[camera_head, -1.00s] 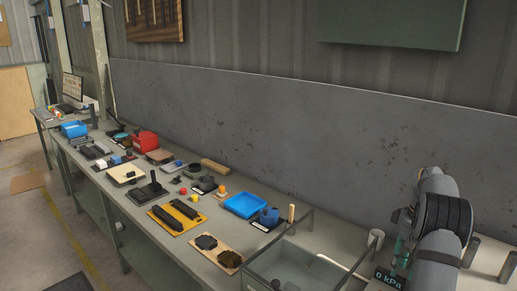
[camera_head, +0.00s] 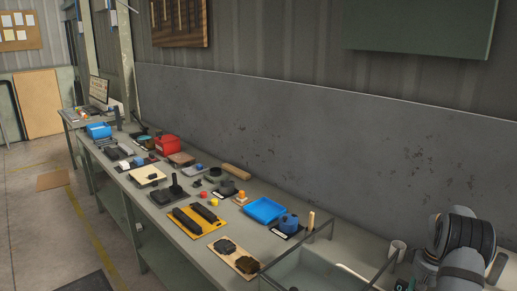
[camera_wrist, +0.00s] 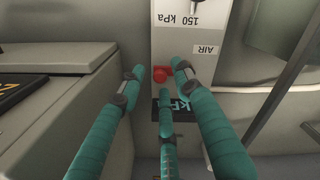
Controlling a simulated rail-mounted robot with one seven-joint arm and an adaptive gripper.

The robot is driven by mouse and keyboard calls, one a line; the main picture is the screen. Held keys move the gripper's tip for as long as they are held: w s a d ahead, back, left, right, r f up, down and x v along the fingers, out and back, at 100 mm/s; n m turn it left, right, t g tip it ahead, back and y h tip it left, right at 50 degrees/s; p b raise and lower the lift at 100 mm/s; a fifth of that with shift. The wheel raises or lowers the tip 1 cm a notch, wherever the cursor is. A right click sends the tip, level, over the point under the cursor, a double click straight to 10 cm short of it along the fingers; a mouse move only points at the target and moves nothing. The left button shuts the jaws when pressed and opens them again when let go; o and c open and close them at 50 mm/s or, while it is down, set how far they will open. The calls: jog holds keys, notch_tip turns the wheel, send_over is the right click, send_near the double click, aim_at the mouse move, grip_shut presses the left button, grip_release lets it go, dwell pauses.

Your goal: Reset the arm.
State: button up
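My gripper (camera_wrist: 158,72) shows in the wrist view with several teal fingers. The fingertips are apart and nothing is held between them. A red knob (camera_wrist: 160,75) on a pale panel (camera_wrist: 172,42) marked "150 kPa" and "AIR" appears between the fingertips. I cannot tell whether the fingers touch it. A dark display (camera_wrist: 182,103) is partly hidden behind the fingers. In the head view, my arm (camera_head: 462,250) is at the lower right corner, and my gripper is mostly out of sight there.
A long workbench (camera_head: 160,222) holds a blue tray (camera_head: 265,210), a yellow board (camera_head: 188,231), a red bin (camera_head: 167,145) and several small objects. A clear-walled box (camera_head: 305,270) stands near my arm. A grey wall panel (camera_head: 330,135) runs behind. Floor is open at left.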

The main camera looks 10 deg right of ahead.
notch_tip(320, 180, up, 12)
notch_tip(320, 180, down, 12)
jog(key=shift+f, duration=0.15)
jog(key=shift+f+m+b, duration=0.1)
jog(key=shift+m+b, duration=0.3)
jog(key=shift+s+a+m, duration=0.1)
jog(key=shift+a+m, duration=0.15)
jog(key=shift+m, duration=0.25)
jog(key=shift+s+a+r+m+b, duration=0.15)
jog(key=shift+m+b, duration=0.15)
jog(key=shift+m, duration=0.15)
jog(key=shift+a+r+m+b, duration=0.15)
jog(key=shift+m+b, duration=0.15)
jog(key=shift+m, duration=0.15)
